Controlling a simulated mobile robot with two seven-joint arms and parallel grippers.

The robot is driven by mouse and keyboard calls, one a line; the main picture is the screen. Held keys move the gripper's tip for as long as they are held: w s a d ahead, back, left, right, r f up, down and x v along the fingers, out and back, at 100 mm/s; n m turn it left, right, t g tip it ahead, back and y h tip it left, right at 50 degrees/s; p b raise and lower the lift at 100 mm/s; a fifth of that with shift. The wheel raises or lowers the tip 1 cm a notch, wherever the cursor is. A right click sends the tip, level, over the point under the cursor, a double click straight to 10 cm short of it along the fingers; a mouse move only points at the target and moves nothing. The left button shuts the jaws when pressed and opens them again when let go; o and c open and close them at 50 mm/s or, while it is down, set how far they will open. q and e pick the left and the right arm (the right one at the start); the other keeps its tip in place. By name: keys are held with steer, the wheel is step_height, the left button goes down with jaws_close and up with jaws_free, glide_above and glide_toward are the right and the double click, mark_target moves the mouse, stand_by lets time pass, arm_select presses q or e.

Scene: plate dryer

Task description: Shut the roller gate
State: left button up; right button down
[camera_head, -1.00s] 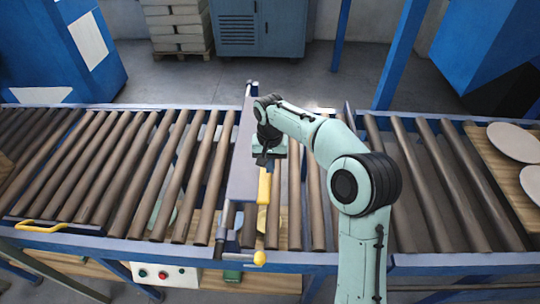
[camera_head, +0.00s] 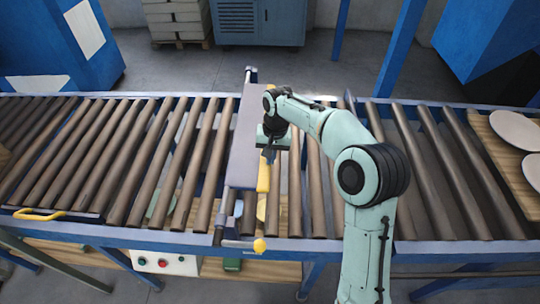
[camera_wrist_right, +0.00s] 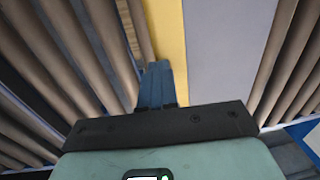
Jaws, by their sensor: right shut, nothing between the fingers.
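A grey panel (camera_head: 240,145) with a yellow strip (camera_head: 263,178) along its right side lies across the roller conveyor, its long side running front to back. I take it to be part of the roller gate, but cannot tell its tilt. A yellow knob (camera_head: 260,246) is at its front end. My right gripper (camera_head: 268,156) is shut and empty over the panel's right edge, by the yellow strip. In the right wrist view its blue fingers (camera_wrist_right: 155,85) overlap the strip (camera_wrist_right: 168,35) beside the grey panel (camera_wrist_right: 225,50); contact is unclear. My left gripper is not in view.
Brown rollers (camera_head: 100,160) stretch left of the panel, with more (camera_head: 455,170) at the right. A yellow handle (camera_head: 38,214) is on the front left rail. A wooden board (camera_head: 505,165) with pale plates is at the right. A control box (camera_head: 165,263) hangs below the front rail.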

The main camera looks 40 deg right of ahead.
arm_select(q)
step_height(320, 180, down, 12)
steer(key=b, duration=1.3)
arm_select(e)
step_height(320, 180, down, 9)
steer(key=t+y, duration=0.4)
steer(key=y, duration=0.1)
steer(key=shift+w+a+f+t+y, duration=0.1)
steer(key=shift+a+t+y, duration=0.05)
steer(key=shift+t+y, duration=0.2)
steer(key=w+a+f+t+y+b, duration=0.1)
steer(key=b, duration=0.1)
steer(key=a+f+t+y+b, duration=0.1)
steer(key=f+y+b, duration=0.1)
steer(key=b, duration=0.1)
steer(key=shift+w+t, duration=0.35)
steer(key=shift+w, duration=0.05)
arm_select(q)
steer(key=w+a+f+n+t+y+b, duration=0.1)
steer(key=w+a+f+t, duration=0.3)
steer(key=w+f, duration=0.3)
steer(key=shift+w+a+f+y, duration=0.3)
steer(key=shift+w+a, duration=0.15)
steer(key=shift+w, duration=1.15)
arm_select(e)
steer(key=shift+w+a+f, duration=0.25)
steer(key=shift+w+a, duration=0.05)
steer(key=shift+a, duration=0.1)
